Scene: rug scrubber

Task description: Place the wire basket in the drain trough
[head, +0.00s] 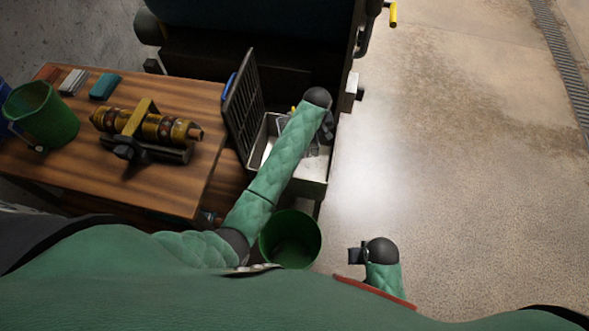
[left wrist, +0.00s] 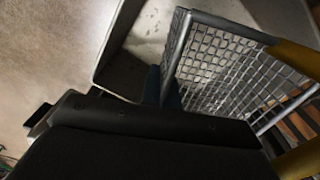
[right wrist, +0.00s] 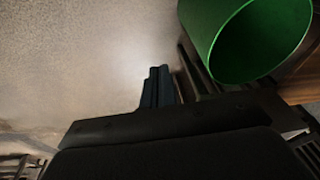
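The wire basket (left wrist: 225,70) has grey metal mesh, a thick wire frame and yellow parts, and fills the right of the left wrist view. My left gripper (left wrist: 165,88) is at its frame corner, with the wire between its dark fingers, and appears shut on it. The pale metal drain trough (head: 314,168) is below the left hand in the head view; its wall and floor (left wrist: 135,62) show beside the basket. I cannot tell whether the basket touches the trough floor. My arm hides most of the basket in the head view. My right gripper (right wrist: 158,86) is shut and empty, low over the floor (head: 357,256).
A dark slatted grate (head: 243,105) stands upright between the trough and the wooden table (head: 190,190). The table holds a brown-and-yellow roller device (head: 150,128) and a green bucket (head: 45,115). Another green bucket (head: 290,240) stands below the trough. Floor at right is clear.

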